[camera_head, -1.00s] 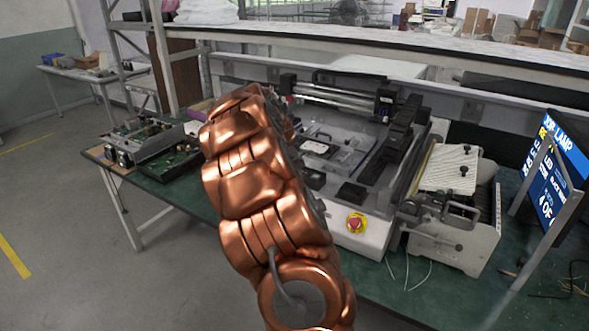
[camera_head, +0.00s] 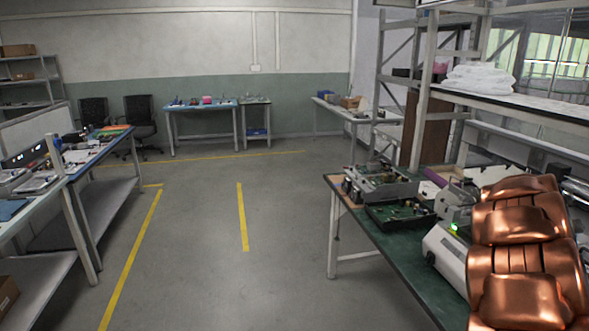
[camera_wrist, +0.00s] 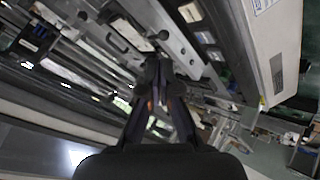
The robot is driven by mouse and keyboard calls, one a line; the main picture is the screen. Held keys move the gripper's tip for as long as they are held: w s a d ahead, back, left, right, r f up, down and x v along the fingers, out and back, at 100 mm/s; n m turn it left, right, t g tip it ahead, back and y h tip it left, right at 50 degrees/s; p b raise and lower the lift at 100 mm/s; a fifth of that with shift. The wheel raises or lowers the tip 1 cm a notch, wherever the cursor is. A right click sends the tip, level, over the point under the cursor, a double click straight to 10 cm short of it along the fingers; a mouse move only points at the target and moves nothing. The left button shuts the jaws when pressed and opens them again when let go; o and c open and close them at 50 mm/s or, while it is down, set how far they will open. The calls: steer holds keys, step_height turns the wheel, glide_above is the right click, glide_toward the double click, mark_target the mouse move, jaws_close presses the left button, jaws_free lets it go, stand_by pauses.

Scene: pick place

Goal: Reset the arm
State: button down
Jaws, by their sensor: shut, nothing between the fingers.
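My copper-coloured arm shows at the right edge of the head view, over the green-topped bench (camera_head: 400,262); my gripper is outside that view. In the wrist view my gripper (camera_wrist: 160,68) points at a machine with metal rails (camera_wrist: 85,75) and a pale housing (camera_wrist: 258,50). Its dark fingers come together at the tips, with nothing seen between them. The gap between the fingertips and the machine cannot be judged.
Opened electronic units (camera_head: 385,190) stand on the bench's far end. A workbench (camera_head: 100,150) with equipment lines the left side. Office chairs (camera_head: 140,115) and a blue table (camera_head: 200,106) are at the back. The grey floor with yellow lines between the benches is clear.

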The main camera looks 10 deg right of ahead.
steer(key=s+a+n+y, duration=0.1)
steer(key=s+a+y, duration=0.2)
steer(key=a, duration=1.4)
steer(key=s+a+y, duration=0.2)
steer(key=s+a, duration=0.1)
steer(key=a, duration=1.4)
steer(key=s+a+f+n+g+y, duration=0.2)
steer(key=s+a, duration=0.8)
steer(key=s+a+f+n+g+y, duration=0.1)
steer(key=s+a+f+n+g, duration=0.1)
steer(key=s+a, duration=0.8)
steer(key=shift+a+f+n+y, duration=0.25)
steer(key=shift+a+n+y, duration=0.15)
steer(key=shift+a+n, duration=0.3)
